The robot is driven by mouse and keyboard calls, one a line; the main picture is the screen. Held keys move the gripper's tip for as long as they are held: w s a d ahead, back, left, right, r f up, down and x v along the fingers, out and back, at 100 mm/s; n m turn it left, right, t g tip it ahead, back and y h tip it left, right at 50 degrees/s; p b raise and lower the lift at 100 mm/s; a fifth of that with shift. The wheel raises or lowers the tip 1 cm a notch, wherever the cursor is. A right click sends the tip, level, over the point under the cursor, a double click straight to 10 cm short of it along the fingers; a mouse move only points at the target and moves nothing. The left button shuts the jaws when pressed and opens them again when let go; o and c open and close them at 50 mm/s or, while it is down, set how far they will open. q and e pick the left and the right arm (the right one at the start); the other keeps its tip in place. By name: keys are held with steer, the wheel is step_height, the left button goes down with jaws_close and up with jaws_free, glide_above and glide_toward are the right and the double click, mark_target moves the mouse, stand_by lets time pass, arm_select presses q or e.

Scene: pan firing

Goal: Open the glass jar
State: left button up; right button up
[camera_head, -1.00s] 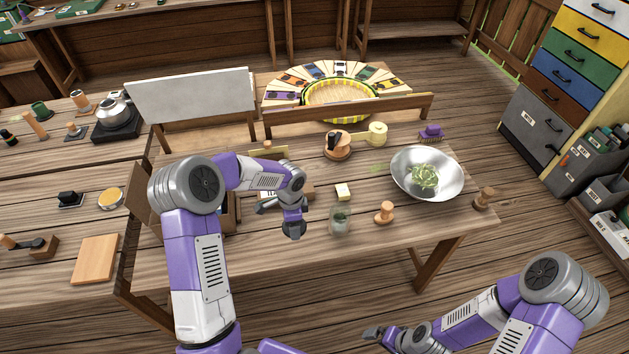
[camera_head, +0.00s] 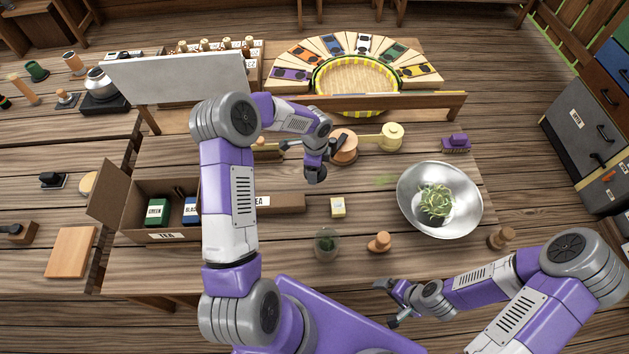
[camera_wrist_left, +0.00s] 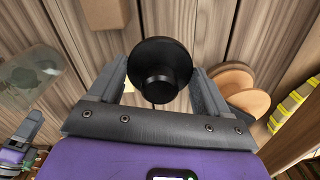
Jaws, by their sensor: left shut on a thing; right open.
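The glass jar (camera_head: 327,246) stands upright near the table's front edge with something green inside. It also shows at the left of the left wrist view (camera_wrist_left: 32,72), clear-walled, with no lid seen on it. My left gripper (camera_head: 315,172) is farther back over the table, apart from the jar. It is shut on a black round lid (camera_wrist_left: 160,62) with a knob, best seen in the left wrist view between the fingers. My right gripper (camera_head: 389,303) is open and empty in front of the table's front edge, right of the jar.
A wooden stamp (camera_head: 379,243) stands right of the jar and a small pale block (camera_head: 338,207) lies behind it. A metal bowl (camera_head: 412,212) holding a plant is farther right. A tea box (camera_head: 112,205) stands left. A round wooden piece (camera_head: 345,150) is beside my left gripper.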

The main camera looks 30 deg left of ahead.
arm_select(q)
step_height(320, 180, down, 8)
steer(key=shift+w+f, duration=0.1)
steer(key=shift+f, duration=0.05)
stand_by(0.3)
steer(key=shift+f, duration=0.1)
steer(key=o, duration=1.1)
steer(key=shift+f, duration=0.1)
step_height(320, 180, up, 12)
steer(key=shift+r, duration=0.2)
